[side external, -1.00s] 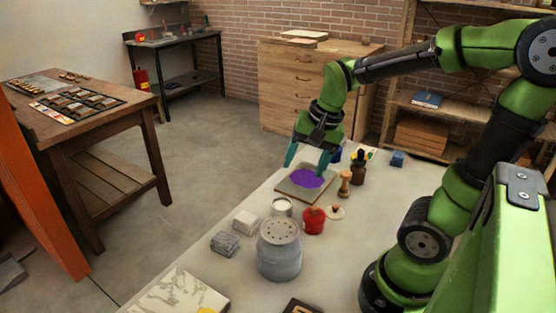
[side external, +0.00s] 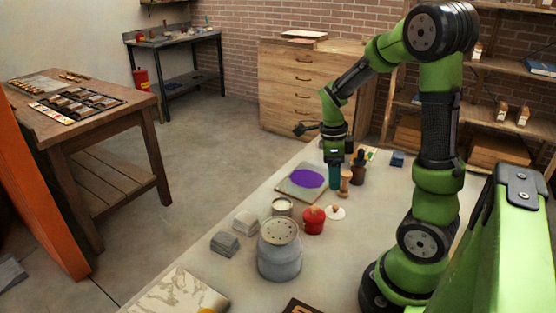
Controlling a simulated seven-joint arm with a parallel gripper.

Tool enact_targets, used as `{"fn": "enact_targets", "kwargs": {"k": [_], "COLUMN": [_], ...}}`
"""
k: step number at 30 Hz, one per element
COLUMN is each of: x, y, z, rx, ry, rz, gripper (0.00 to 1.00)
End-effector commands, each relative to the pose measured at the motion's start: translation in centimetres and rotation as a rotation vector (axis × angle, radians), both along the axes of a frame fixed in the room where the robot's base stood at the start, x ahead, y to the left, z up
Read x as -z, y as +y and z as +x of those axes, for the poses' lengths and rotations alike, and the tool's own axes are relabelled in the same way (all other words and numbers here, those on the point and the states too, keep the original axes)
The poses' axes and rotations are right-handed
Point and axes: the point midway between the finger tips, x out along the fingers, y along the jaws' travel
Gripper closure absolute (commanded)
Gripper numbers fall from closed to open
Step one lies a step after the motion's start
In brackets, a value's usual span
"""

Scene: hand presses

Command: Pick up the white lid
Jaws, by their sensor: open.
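The white lid (side external: 335,213) lies flat on the pale table just right of the small red pot (side external: 313,221). It is a small round disc with a knob on top. My gripper (side external: 335,186) points down, with its teal fingers seen edge-on, so the gap between them is hidden. It is open, and I see nothing held in it. It is apart from the lid, farther back in the picture, between the slab with the purple patch (side external: 307,179) and a wooden turned handle (side external: 345,181).
A large grey pot with a perforated top (side external: 280,252) stands in front of the lid. A dark dropper bottle (side external: 358,170) stands behind. The table right of the lid is clear.

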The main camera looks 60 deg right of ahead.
Motion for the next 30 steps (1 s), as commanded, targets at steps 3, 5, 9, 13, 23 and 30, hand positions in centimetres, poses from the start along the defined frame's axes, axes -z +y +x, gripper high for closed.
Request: {"fn": "enact_targets", "kwargs": {"k": [3,5,9,13,23,30], "x": [2.6,3.6,5.1,5.8,10.2,10.6], "y": [-0.1,-0.1,-0.2,-0.3,-0.3,-0.4], "z": [-0.4,-0.5,-0.6,-0.6,-1.1,-1.0], "rx": [0.000,-0.001,-0.002,-0.002,-0.002,-0.002], "ry": [0.005,0.005,0.001,0.000,0.002,-0.002], "rz": [0.002,0.002,0.001,0.001,0.002,0.000], "gripper": [0.34,0.34,0.34,0.34,0.34,0.34]}}
